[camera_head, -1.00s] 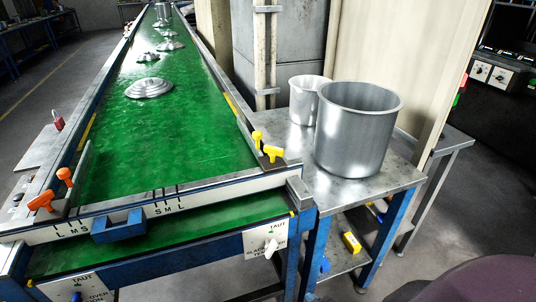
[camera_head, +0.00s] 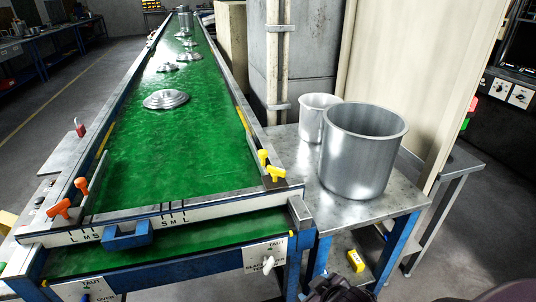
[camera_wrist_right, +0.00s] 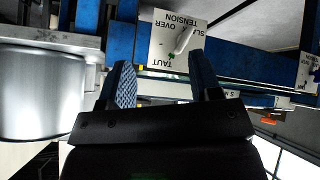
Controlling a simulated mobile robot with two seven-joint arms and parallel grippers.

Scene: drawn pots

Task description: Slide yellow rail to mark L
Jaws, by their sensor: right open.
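The yellow rail's handles (camera_head: 275,172) stand at the right front corner of the green belt. They are well to the right of the S, M, L marks on the front bar; mark L (camera_head: 185,220) is the rightmost of these. The orange-handled rail (camera_head: 60,208) stands at the left front, beside its own L, M, S marks. My right gripper (camera_wrist_right: 166,82) is open and empty in the right wrist view, in front of the tension sign. In the head view only a dark part of what may be my right arm shows at the bottom edge. My left gripper is not in view.
A large metal pot (camera_head: 358,155) and a smaller pot (camera_head: 318,118) stand on the side table (camera_head: 300,165) right of the belt. Lids (camera_head: 166,99) lie along the green belt (camera_head: 175,150). A blue bracket (camera_head: 128,237) sticks out from the front bar.

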